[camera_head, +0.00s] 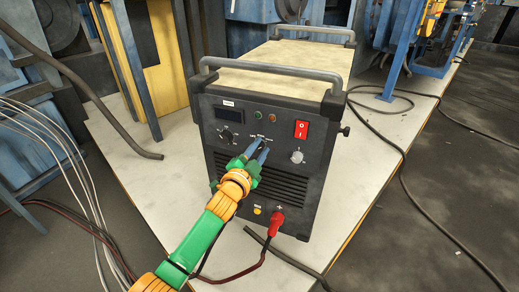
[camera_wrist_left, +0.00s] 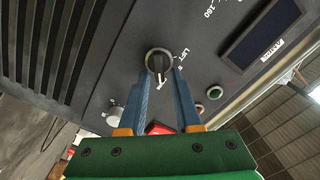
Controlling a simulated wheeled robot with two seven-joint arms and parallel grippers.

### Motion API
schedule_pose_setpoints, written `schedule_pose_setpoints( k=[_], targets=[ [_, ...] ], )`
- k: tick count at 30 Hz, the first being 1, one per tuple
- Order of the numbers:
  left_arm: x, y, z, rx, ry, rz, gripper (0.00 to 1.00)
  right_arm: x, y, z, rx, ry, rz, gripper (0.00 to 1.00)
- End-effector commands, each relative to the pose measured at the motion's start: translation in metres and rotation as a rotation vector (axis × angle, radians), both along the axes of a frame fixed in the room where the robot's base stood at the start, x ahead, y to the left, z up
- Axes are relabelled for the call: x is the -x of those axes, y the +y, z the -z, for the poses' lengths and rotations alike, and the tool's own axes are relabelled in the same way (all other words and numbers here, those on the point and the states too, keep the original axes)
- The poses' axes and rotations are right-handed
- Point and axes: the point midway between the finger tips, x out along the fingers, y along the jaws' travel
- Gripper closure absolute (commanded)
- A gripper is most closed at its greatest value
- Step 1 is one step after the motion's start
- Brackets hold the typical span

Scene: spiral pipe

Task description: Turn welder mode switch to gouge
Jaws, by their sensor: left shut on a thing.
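The welder (camera_head: 320,130) is a dark grey box with its front panel facing me. A "LIFT" label stands beside the knob; other labels there are partly hidden or too small to read. My right gripper is not in view.
The panel also has a red power switch (camera_head: 301,129), a left dial (camera_head: 227,135), a light knob (camera_head: 297,157), a display (camera_head: 229,115) and a red cable plug (camera_head: 276,219).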

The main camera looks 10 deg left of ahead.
Motion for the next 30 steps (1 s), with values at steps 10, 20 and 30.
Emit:
schedule_pose_setpoints(
  k=[10, 20, 30],
  targets=[
    [0.0, 0.0, 0.001, 0.001, 0.002, 0.0, 0.56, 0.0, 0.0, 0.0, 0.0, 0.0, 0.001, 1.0],
    [0.029, 0.006, -0.002, 0.0, 0.004, 0.0, 0.56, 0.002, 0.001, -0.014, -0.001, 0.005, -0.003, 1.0],
    [0.069, 0.014, 0.0, 0.001, 0.002, -0.001, 0.56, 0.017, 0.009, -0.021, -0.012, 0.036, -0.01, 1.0]
  ],
)
